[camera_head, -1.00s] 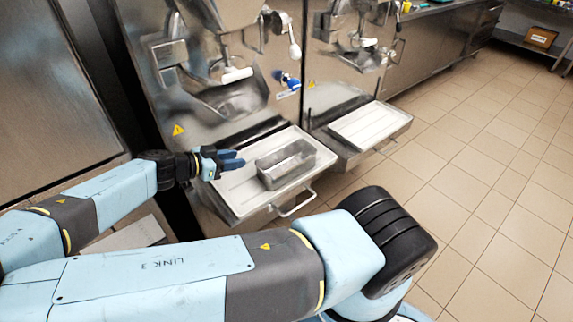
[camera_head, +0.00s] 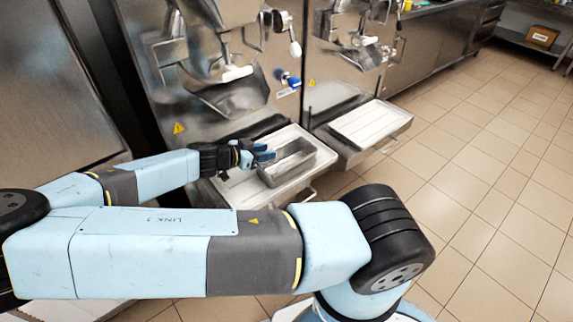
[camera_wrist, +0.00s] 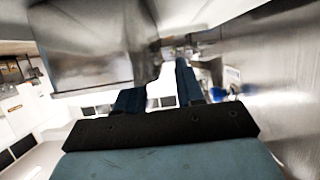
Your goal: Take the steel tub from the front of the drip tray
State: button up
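The steel tub (camera_head: 290,162) is a long open metal box resting upright on the white drip tray (camera_head: 236,188) of the left machine. My gripper (camera_head: 264,153) is at the tub's left end, its blue fingertips close to the rim. I cannot tell whether they touch it. In the wrist view my gripper (camera_wrist: 157,82) has its two fingers apart with a gap between them. A large grey metal surface, seemingly the tub (camera_wrist: 90,45), fills the upper left just beyond the fingers.
The left machine's spout and chute (camera_head: 232,90) overhang the back of the tray. A second machine's empty white tray (camera_head: 370,124) stands to the right. The tiled floor (camera_head: 470,190) on the right is clear. A steel panel (camera_head: 55,90) stands at the left.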

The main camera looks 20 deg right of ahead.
jog(key=shift+x, duration=1.05)
jog(key=shift+c, duration=0.4)
grip_shut()
